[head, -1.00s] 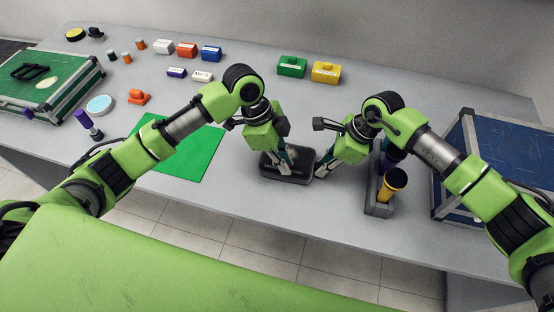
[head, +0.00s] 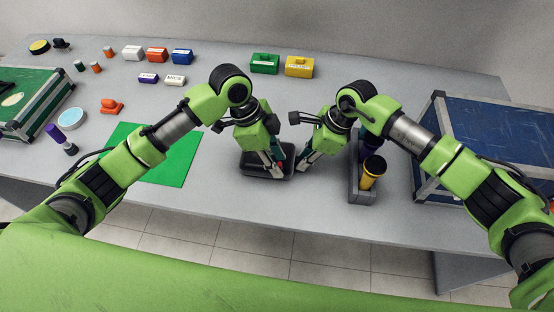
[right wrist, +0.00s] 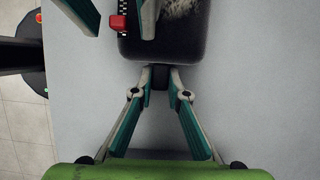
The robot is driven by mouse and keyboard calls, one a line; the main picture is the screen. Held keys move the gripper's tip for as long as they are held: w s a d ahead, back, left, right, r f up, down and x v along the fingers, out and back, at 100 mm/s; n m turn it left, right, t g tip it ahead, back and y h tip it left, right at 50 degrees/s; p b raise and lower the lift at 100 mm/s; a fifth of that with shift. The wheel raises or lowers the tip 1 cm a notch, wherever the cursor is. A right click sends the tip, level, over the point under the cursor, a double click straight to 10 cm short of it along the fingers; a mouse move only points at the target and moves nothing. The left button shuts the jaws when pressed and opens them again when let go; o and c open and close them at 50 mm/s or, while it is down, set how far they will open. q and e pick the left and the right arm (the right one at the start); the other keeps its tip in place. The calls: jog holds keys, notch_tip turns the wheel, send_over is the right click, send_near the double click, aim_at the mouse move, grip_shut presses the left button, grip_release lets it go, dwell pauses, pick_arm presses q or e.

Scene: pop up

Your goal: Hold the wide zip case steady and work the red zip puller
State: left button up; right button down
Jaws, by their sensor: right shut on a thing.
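The dark wide zip case (head: 256,173) lies flat near the table's front edge in the head view, its end also showing in the right wrist view (right wrist: 185,46). My right gripper (right wrist: 160,76) is shut on the small dark tab at the case's right end. The red zip puller (right wrist: 117,23) sits by the black-and-white zip line along one side of the case. My left gripper (head: 273,168) is over the case, its fingers apart on either side of the puller and not visibly closed on it. Its fingertips are partly cut off in the right wrist view.
An upright holder (head: 355,183) with a yellow-and-black cylinder (head: 372,172) stands close to the right of my right gripper. A blue case (head: 490,130) is at right, a green sheet (head: 150,158) at left. Small boxes line the back. The table's front edge is near.

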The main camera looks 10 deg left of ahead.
pick_arm(q)
jog(key=v, duration=1.1)
jog(key=shift+r, duration=0.4)
jog(key=shift+a, duration=0.1)
pick_arm(e)
jog(key=c, duration=1.9)
grip_release()
jog(key=v, duration=1.2)
pick_arm(q)
jog(key=shift+s+f, duration=0.1)
pick_arm(e)
jog(key=shift+s+f, duration=0.1)
jog(key=shift+f, duration=0.05)
